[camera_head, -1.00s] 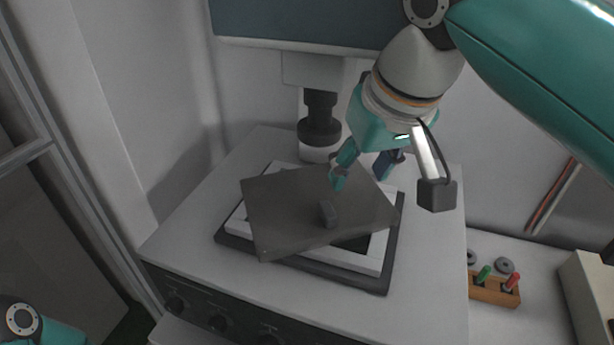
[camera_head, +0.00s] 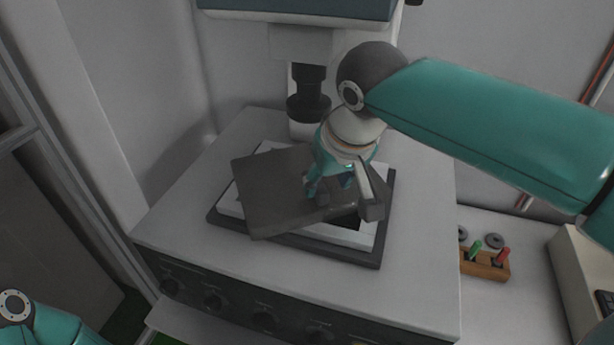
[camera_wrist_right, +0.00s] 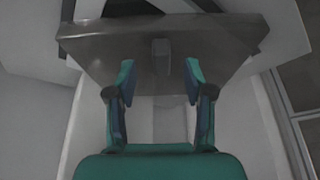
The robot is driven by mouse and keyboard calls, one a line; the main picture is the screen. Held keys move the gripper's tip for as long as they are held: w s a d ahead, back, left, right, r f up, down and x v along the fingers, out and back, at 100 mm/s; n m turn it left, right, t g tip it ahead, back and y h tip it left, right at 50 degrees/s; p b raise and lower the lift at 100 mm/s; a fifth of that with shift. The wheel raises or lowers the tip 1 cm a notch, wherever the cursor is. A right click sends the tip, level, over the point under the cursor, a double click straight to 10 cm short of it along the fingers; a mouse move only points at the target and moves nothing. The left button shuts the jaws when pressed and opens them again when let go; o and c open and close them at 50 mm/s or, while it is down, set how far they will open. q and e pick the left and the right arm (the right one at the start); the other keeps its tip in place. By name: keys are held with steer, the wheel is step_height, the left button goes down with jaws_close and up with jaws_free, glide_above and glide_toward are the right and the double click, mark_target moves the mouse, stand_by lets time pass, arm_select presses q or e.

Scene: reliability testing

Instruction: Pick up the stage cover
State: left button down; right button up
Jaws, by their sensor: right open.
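The stage cover (camera_head: 268,190) is a flat dark grey plate with a small upright handle. It lies skewed over the white and dark stage (camera_head: 374,246) of the machine. My right gripper (camera_head: 328,193) is over the cover's right part and hides the handle in the head view. In the right wrist view, the cover (camera_wrist_right: 110,45) is ahead and its handle (camera_wrist_right: 161,57) stands between the two spread fingers of my right gripper (camera_wrist_right: 160,80). The fingers look apart from the handle. Of my left arm only a teal part shows at the lower left; its gripper is out of view.
A dark lens column (camera_head: 309,95) hangs behind the cover under a monitor-like head (camera_head: 300,8). The white machine top (camera_head: 420,240) has bare room to the right. A wooden block (camera_head: 485,264) with green and red pegs stands at the right, near grey rings.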

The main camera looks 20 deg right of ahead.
mark_target(321, 189)
steer(key=x, duration=0.4)
steer(key=shift+w+a+p, duration=0.1)
steer(key=shift+w+p, duration=0.2)
steer(key=shift+c, duration=0.2)
jaws_close()
